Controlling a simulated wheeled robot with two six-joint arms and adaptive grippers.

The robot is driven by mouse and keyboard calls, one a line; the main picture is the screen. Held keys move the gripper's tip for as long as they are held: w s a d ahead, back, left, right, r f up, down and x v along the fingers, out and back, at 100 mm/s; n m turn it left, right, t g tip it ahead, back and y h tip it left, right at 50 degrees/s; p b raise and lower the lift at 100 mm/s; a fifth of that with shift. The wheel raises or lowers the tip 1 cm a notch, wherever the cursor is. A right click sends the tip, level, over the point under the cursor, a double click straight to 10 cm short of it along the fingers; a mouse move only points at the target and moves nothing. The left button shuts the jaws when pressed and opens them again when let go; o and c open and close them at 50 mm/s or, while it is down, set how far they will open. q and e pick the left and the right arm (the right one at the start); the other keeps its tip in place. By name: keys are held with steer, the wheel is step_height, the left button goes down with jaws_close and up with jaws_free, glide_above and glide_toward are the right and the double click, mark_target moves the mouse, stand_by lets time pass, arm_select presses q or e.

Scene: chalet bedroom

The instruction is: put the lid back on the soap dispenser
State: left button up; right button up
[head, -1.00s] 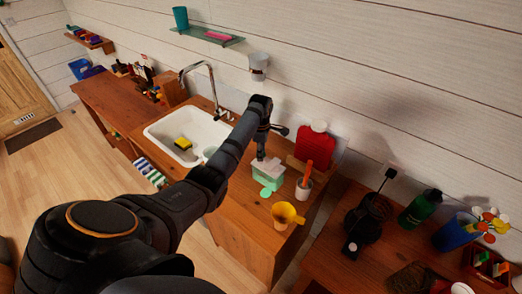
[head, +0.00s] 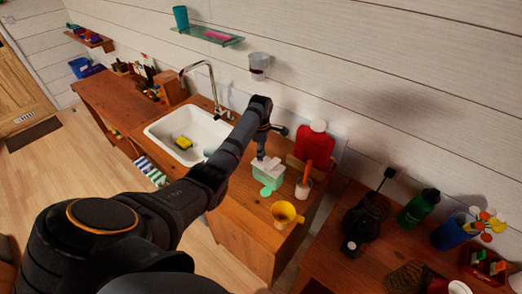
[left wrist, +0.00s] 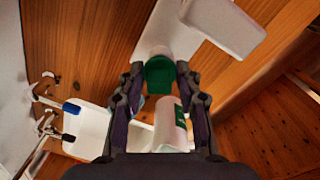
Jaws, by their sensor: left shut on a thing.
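My left gripper (head: 262,152) reaches down over the counter to the right of the sink. In the left wrist view its fingers (left wrist: 160,75) are shut on a green piece that looks like the lid (left wrist: 160,68). A pale round part shows just beyond it. A pale green, box-like body with a white top (head: 270,173) stands below the gripper in the head view; I cannot tell for sure whether it is the soap dispenser. The arm and fingers hide any contact. A pale bottle with a green label (left wrist: 169,125) shows between the finger bases. My right gripper is not in view.
A white cup (head: 303,188) with an orange handle and a yellow funnel (head: 286,213) stand close on the right. A red item (head: 314,147) stands behind. The sink (head: 165,130) with a yellow sponge (head: 183,143) is left. The counter's front part is clear.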

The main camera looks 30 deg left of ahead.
arm_select(q)
steer(key=o, duration=0.9)
steer(key=shift+o, duration=0.3)
steer(key=o, duration=0.4)
